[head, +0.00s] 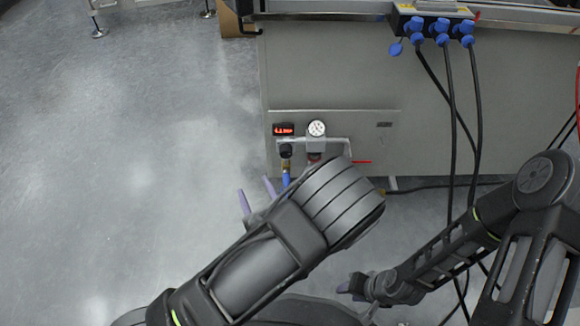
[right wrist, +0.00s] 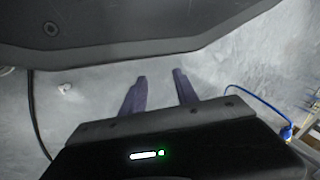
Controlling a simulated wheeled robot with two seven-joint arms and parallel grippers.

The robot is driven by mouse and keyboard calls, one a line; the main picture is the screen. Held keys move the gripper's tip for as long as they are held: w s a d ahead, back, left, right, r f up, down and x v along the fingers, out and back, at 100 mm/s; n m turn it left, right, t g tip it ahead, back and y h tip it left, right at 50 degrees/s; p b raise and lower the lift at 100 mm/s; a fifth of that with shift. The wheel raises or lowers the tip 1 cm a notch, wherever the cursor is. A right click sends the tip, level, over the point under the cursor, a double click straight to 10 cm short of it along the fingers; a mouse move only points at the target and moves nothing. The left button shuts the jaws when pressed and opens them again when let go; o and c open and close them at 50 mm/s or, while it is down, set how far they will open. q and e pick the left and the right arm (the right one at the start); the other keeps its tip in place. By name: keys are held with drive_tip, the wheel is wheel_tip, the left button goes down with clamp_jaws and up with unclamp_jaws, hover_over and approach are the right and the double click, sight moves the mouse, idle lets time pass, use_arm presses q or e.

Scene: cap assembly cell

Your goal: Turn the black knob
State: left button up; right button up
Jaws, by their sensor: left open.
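The black knob (head: 286,151) sits low on the grey cabinet's front, below a small red-lit display (head: 284,130) and left of a round white gauge (head: 317,128). A brass-coloured fitting and a blue hose (head: 286,179) are under it. My left gripper (head: 256,194) is open and empty, below and to the left of the knob, apart from it. My left wrist hides part of the area below the gauge. My right gripper (head: 347,288) is low in the head view, far from the knob. In the right wrist view its two fingers (right wrist: 160,83) are apart with nothing between them.
The grey cabinet (head: 340,80) fills the upper right. Blue plugs (head: 441,32) with black cables (head: 452,120) hang down its right side, near my right arm. A metal pipe frame surrounds the gauge and knob. Open grey floor (head: 120,150) lies to the left.

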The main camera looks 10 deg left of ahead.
sight(286, 155)
use_arm(q)
drive_tip(key=w+d+r+m+t+h, duration=0.3)
drive_tip(key=d+m+t+h, duration=0.1)
drive_tip(key=d, duration=0.3)
drive_tip(key=shift+d+m+h, duration=0.35)
drive_tip(key=shift+m+h, duration=0.25)
drive_tip(key=shift+h, duration=0.1)
use_arm(e)
drive_tip(key=shift+s+a+f, duration=0.2)
drive_tip(key=shift+s+f, duration=0.65)
drive_tip(key=shift+s, duration=0.1)
use_arm(q)
drive_tip(key=shift+f, duration=0.1)
drive_tip(key=w+b, duration=0.1)
drive_tip(key=w, duration=0.2)
drive_tip(key=w+a+b, duration=0.1)
drive_tip(key=w+b, duration=0.1)
drive_tip(key=w, duration=0.1)
drive_tip(key=shift+w+a+f, duration=0.15)
drive_tip(key=shift+w+a, duration=0.05)
drive_tip(key=shift+w, duration=0.05)
drive_tip(key=shift+w+a, duration=0.1)
drive_tip(key=shift+w, duration=0.4)
use_arm(e)
drive_tip(key=shift+w+f, duration=0.2)
drive_tip(key=shift+f, duration=0.85)
use_arm(q)
drive_tip(key=shift+c, duration=0.2)
clamp_jaws()
